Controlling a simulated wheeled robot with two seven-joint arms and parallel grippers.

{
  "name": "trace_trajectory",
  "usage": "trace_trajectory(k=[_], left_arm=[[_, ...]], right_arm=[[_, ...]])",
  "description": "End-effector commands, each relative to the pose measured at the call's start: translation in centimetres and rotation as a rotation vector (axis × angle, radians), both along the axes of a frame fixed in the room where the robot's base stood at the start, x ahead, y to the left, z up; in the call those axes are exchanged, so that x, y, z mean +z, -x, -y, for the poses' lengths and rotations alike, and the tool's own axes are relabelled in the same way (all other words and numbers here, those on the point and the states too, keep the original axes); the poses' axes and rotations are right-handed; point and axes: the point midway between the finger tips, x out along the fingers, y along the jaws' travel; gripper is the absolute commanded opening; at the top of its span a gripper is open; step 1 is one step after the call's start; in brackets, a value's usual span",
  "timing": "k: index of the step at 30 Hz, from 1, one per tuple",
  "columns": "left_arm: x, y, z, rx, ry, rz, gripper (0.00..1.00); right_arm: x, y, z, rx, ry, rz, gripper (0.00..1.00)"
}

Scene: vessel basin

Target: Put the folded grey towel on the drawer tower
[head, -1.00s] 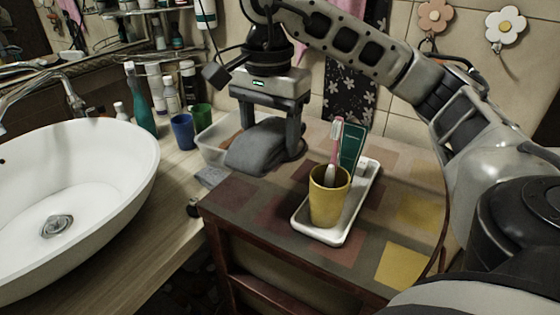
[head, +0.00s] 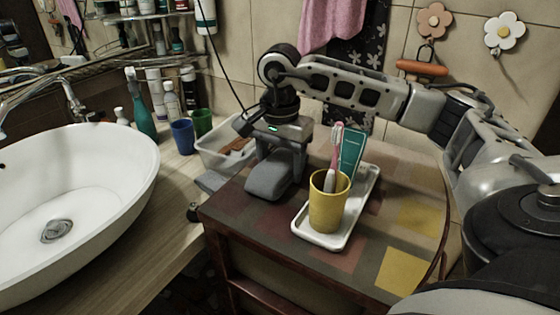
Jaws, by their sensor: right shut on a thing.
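The folded grey towel (head: 269,183) is at the back left of the patchwork top of the drawer tower (head: 255,225). My right gripper (head: 283,158) is above and around it, pointing down, and is shut on it. The towel is low over the top, and I cannot tell whether it rests there or hangs just above it. The gripper hides part of the towel. My left gripper is not in view.
A white tray (head: 323,241) with a yellow cup (head: 328,207) and toothbrush stands right of the towel. A clear bin (head: 222,158) is behind left, with blue (head: 182,137) and green cups (head: 201,121) nearby. A white basin (head: 100,160) is left. The tower's front left is clear.

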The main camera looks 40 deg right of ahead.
Motion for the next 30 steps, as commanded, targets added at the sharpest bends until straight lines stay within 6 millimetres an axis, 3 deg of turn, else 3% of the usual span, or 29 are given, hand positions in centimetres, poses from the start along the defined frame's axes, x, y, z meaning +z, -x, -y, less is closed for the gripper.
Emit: trace_trajectory(k=[5,6,8,20,30], left_arm=[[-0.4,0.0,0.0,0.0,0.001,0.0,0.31],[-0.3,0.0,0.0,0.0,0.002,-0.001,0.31],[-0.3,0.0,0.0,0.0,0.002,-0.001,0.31],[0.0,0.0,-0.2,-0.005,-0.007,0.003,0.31],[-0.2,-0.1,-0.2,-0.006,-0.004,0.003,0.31]], right_arm=[[-0.4,0.0,0.0,0.0,0.0,0.0,0.39],[-0.4,0.0,0.0,0.0,0.0,0.0,0.67],[-0.3,0.0,0.0,0.0,0.0,0.0,0.83],[0.5,0.0,0.0,0.0,0.0,0.001,0.83],[7.3,-0.1,-0.1,0.001,-0.001,0.005,0.83]])
